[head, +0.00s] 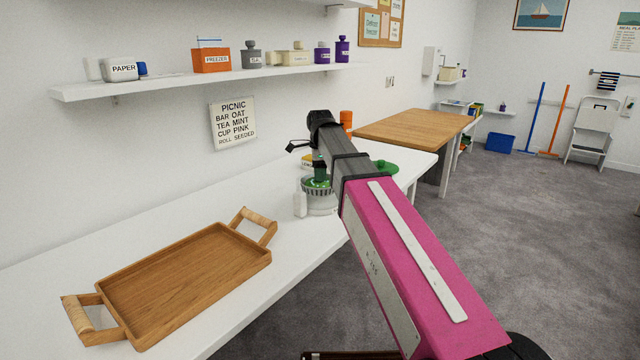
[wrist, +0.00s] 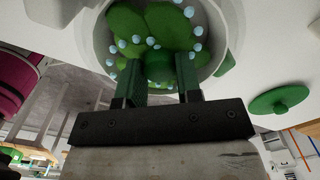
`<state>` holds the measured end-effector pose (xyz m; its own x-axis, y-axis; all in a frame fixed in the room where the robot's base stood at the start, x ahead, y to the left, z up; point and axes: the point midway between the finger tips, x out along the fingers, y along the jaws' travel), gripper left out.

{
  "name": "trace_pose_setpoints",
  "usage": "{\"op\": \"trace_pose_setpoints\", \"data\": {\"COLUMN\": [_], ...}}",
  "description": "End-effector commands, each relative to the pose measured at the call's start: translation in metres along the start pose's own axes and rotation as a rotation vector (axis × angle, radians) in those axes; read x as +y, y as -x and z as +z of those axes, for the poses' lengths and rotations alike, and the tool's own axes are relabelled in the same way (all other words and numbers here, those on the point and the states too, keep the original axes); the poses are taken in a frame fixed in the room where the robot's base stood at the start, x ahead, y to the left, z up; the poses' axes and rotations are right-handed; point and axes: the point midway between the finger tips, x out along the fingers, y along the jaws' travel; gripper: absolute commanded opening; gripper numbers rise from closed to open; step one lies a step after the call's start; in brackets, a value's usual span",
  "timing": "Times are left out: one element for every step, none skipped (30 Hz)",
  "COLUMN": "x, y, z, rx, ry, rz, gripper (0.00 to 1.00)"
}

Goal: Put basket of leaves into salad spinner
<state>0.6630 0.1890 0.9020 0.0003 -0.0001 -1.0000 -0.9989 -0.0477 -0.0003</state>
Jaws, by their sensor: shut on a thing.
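The basket of leaves (head: 317,187) is grey and slotted, with green leaves inside. In the wrist view its leaves (wrist: 170,25) carry several pale blue drops. My gripper (wrist: 160,74) is shut on the basket's green centre post (wrist: 160,62); in the head view my gripper (head: 319,170) points down from above. The salad spinner's pale bowl (head: 321,206) shows around the basket's lower part. I cannot tell whether the basket rests on its bottom. A round green lid (head: 386,167) lies on the counter to the right, and also shows in the wrist view (wrist: 278,100).
A white bottle (head: 300,204) stands close to the bowl's left side. A wooden tray (head: 185,285) lies on the white counter (head: 285,262) nearer me. An orange container (head: 346,119) and a yellow item (head: 306,160) stand behind the arm. The counter between tray and bowl is clear.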

Motion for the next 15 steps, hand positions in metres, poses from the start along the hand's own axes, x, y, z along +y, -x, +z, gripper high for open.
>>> {"op": "trace_pose_setpoints", "data": {"x": [0.001, 0.001, 0.001, 0.001, 0.001, 0.001, 0.001, 0.001, 0.001, 0.000, 0.000, 0.000, 0.000, 0.000, 0.000], "y": [-0.005, -0.008, -0.013, -0.017, -0.021, -0.027, -0.029, -0.031, -0.033, -0.033, -0.033, -0.032, -0.032, -0.032, -0.032], "z": [0.000, 0.000, 0.000, 0.000, 0.000, 0.000, 0.000, 0.000, 0.000, 0.000, 0.000, 0.000, 0.000, 0.000, 0.000], "rx": [0.000, 0.000, 0.000, 0.000, 0.000, 0.000, 0.000, 0.000, 0.000, 0.000, 0.000, 0.000, 0.000, 0.000, 0.000], "ry": [0.000, 0.000, 0.000, 0.000, 0.000, 0.000, 0.000, 0.000, 0.000, 0.000, 0.000, 0.000, 0.000, 0.000, 0.000], "rz": [0.001, 0.002, 0.002, 0.001, 0.001, 0.001, 0.002, 0.001, 0.001, 0.000, 0.000, 0.000, 0.000, 0.000, 0.000], "gripper": [0.07, 0.07, 0.07, 0.07, 0.07, 0.07, 0.07, 0.07, 0.07, 0.07, 0.07, 0.07, 0.07, 0.07, 0.07]}}
